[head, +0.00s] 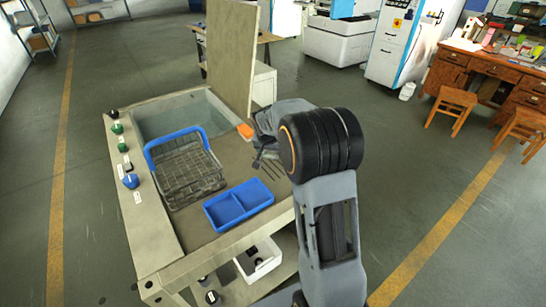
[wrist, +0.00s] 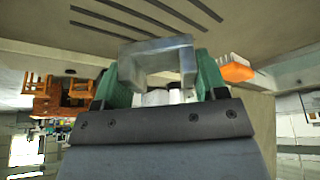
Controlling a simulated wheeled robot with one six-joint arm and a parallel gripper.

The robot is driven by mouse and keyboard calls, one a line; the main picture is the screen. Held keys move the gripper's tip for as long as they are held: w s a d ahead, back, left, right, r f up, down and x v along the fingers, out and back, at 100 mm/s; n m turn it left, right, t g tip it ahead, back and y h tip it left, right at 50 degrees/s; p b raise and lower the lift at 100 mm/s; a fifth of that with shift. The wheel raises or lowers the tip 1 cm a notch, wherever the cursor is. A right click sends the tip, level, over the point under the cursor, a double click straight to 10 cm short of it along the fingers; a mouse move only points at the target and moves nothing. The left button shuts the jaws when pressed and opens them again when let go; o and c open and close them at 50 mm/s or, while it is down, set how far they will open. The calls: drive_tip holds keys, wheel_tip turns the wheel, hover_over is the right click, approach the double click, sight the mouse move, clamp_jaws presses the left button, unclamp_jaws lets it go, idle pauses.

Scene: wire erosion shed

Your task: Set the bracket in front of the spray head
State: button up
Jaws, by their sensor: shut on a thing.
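The bracket (wrist: 156,47) is a grey metal U-shaped piece. In the wrist view it sits between the two green fingers of my gripper (wrist: 162,76), which is shut on it. Bench top shows beyond it, but I cannot tell how far the bracket is from that surface. In the head view my gripper (head: 264,136) is over the right back part of the wash bench, partly hidden by my black wrist joint. The bracket cannot be made out there. I cannot identify the spray head in either view.
An orange-and-white item (head: 245,131) is close beside my gripper; it also shows in the wrist view (wrist: 236,70). The bench (head: 150,220) holds a blue-handled wire basket (head: 187,170), a blue two-part tray (head: 238,205), a sunken basin (head: 180,115) and dark slots. An upright panel (head: 232,55) stands behind.

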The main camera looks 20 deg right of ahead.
sight(272, 154)
drive_tip(key=shift+d+f, duration=0.45)
drive_tip(key=shift+f, duration=0.4)
drive_tip(key=shift+d+f, duration=0.15)
drive_tip(key=shift+f, duration=1.1)
drive_tip(key=shift+f, duration=0.15)
drive_tip(key=o, duration=1.2)
